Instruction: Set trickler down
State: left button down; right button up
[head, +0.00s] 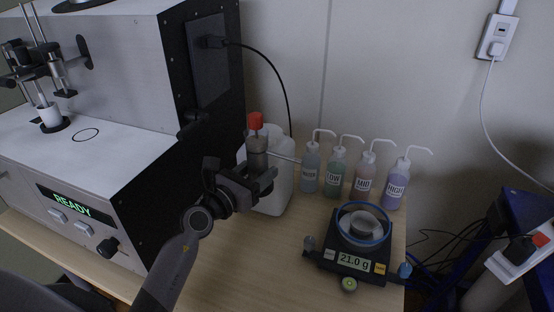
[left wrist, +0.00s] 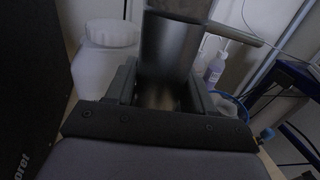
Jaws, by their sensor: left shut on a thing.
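The trickler (head: 257,142) is a grey cylinder with a red cap and a thin metal spout pointing right. My left gripper (head: 262,178) is shut on it and holds it upright, in front of the white jug in the head view. In the left wrist view the trickler (left wrist: 168,45) stands between the fingers, its spout reaching right; its top is cut off. Whether its base touches the table cannot be told. The balance (head: 347,245) stands to the right, reading 21.0 g, with a dish inside a blue ring. My right gripper is not in view.
The large analyser (head: 75,215) showing READY fills the left. A white jug (head: 277,190) stands behind the gripper. Several wash bottles (head: 336,172) line the wall behind the balance. The wooden table (head: 240,260) is bare left of the balance. A blue frame is at the right.

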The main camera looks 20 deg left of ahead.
pick_arm(q)
jog(key=shift+r, duration=0.45)
